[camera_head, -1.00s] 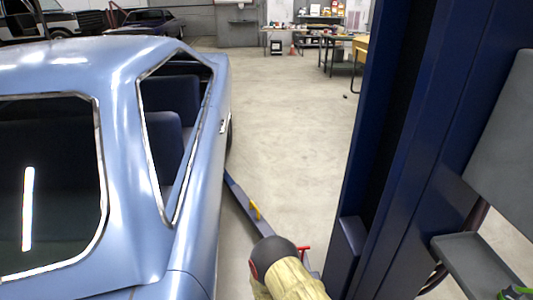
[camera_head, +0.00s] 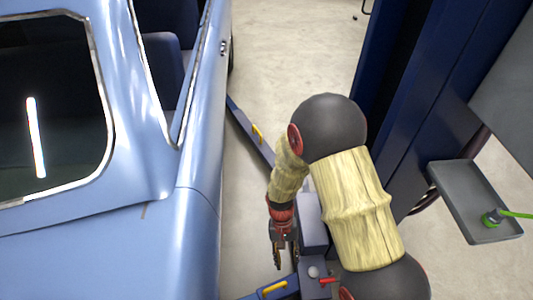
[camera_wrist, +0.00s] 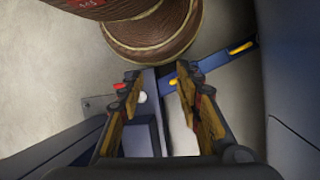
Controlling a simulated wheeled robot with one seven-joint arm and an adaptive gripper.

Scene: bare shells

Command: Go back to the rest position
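My gripper (camera_head: 279,255) hangs downward at the end of my bent arm in the head view, between the blue car and the blue lift post. In the wrist view, the two fingers of my gripper (camera_wrist: 157,90) stand apart with nothing held between them. They point toward a blue lift arm near the floor. Most of my arm shows in the head view, in pale covers with dark joints.
A light blue car (camera_head: 150,235) fills the left side. A dark blue lift post (camera_head: 425,90) stands right, with a small grey tray (camera_head: 462,190) holding a green item (camera_head: 493,217). A blue lift arm (camera_head: 247,133) with a yellow part lies low beside the car. Bare floor (camera_head: 290,50) lies beyond.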

